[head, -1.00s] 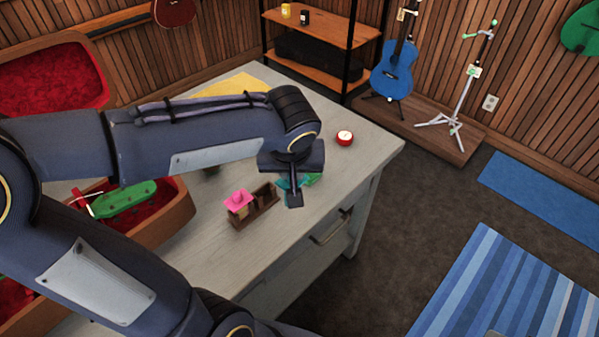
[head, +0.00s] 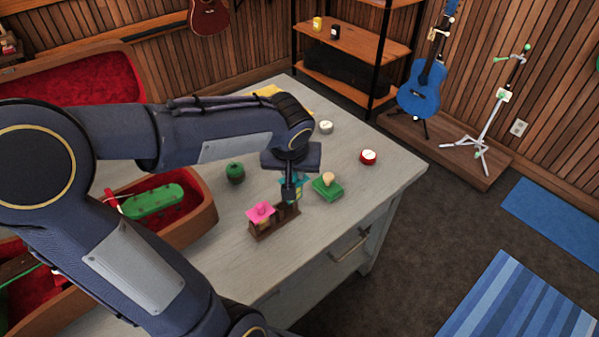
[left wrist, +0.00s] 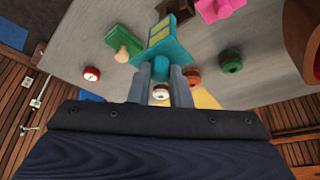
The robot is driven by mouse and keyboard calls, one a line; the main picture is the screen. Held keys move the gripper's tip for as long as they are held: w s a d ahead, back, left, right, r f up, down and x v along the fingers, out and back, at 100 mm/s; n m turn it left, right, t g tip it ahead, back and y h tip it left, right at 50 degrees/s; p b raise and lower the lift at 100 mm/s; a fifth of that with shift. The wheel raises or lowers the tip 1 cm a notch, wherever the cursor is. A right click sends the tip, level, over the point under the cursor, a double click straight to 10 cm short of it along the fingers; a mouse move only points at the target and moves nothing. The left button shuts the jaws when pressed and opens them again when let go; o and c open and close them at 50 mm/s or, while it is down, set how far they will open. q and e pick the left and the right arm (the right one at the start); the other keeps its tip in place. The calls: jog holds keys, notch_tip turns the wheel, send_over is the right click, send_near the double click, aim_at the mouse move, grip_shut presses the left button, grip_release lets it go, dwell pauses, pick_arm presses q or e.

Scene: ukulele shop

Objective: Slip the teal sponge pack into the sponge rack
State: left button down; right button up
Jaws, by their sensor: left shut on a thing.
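The teal sponge pack (head: 304,182) is held in my left gripper (head: 290,190), its fingers closed on it. In the left wrist view the teal pack (left wrist: 168,48), with yellow panels, stands out past the fingertips (left wrist: 160,78). The brown wooden sponge rack (head: 275,228) stands on the table, just below and nearer than the gripper. A pink sponge pack (head: 261,212) sits in its left end; the right end looks empty. The teal pack is beside or over the rack's right end; whether it touches is unclear. My right gripper is not in view.
A green block with a wooden knob (head: 328,190) lies close right of the gripper. A dark green round item (head: 235,173) is left, a red tin (head: 368,157) and white tin (head: 326,127) behind. An open red-lined case (head: 200,225) borders the left.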

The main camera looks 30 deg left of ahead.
aim_at(282, 179)
pick_arm(q)
jog(key=w+a+f+b, duration=0.1)
jog(key=a+f+b, duration=0.2)
jog(key=f+b, duration=0.3)
jog(key=shift+a+f, duration=0.35)
jog(key=shift+f, duration=0.95)
dwell(0.5)
jog(key=c, duration=1.3)
grip_release()
jog(key=shift+o, duration=0.2)
jog(key=v, duration=0.8)
jog(key=shift+p, duration=0.3)
